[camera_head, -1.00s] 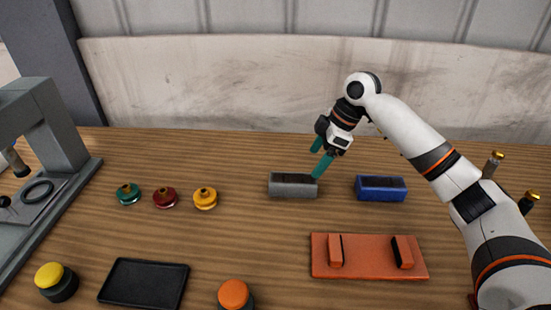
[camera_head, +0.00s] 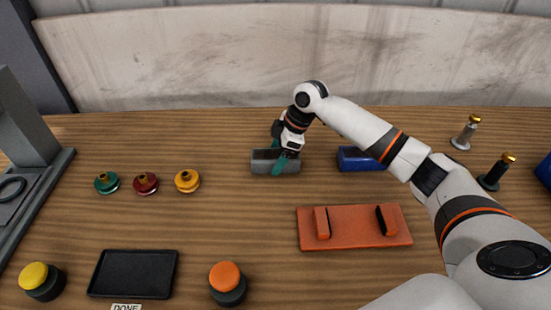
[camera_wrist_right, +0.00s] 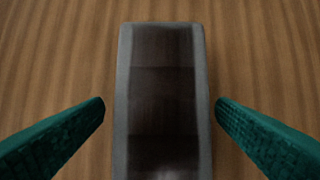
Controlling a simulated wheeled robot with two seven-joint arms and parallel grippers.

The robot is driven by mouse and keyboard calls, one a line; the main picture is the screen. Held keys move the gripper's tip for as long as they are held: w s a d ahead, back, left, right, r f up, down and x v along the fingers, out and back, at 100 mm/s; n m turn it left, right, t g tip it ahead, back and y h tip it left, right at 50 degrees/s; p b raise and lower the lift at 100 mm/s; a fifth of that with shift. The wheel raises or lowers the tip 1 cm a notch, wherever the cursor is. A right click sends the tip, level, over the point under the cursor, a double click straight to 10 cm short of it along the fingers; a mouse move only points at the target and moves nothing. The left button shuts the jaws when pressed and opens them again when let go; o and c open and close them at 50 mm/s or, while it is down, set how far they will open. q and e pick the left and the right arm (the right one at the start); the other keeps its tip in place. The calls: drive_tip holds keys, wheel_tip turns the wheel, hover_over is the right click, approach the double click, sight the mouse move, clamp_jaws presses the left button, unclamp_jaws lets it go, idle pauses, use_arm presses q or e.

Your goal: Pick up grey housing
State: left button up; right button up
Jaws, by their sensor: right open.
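The grey housing (camera_head: 262,166) is an open-topped block lying on the wooden table in the head view. In the right wrist view the grey housing (camera_wrist_right: 204,110) runs lengthwise up the picture, with a dark hollow inside. My right gripper (camera_head: 279,160) is at the housing, with one teal finger in front of it and the other behind. In the right wrist view my right gripper (camera_wrist_right: 160,108) is open, one finger on each side of the housing, with a gap to each wall. My left gripper is not in view.
A blue housing (camera_head: 356,161) stands close to the right, partly behind my arm. An orange fixture plate (camera_head: 353,229) lies in front. Green (camera_head: 107,183), red (camera_head: 146,184) and yellow (camera_head: 187,181) pieces stand to the left. A black tray (camera_head: 133,274) and buttons are near the front.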

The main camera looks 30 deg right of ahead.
drive_tip(key=shift+x, duration=0.8)
drive_tip(key=c, duration=1.4)
drive_tip(key=shift+o, duration=0.2)
drive_tip(key=shift+w+r, duration=0.1)
drive_tip(key=shift+r, duration=0.1)
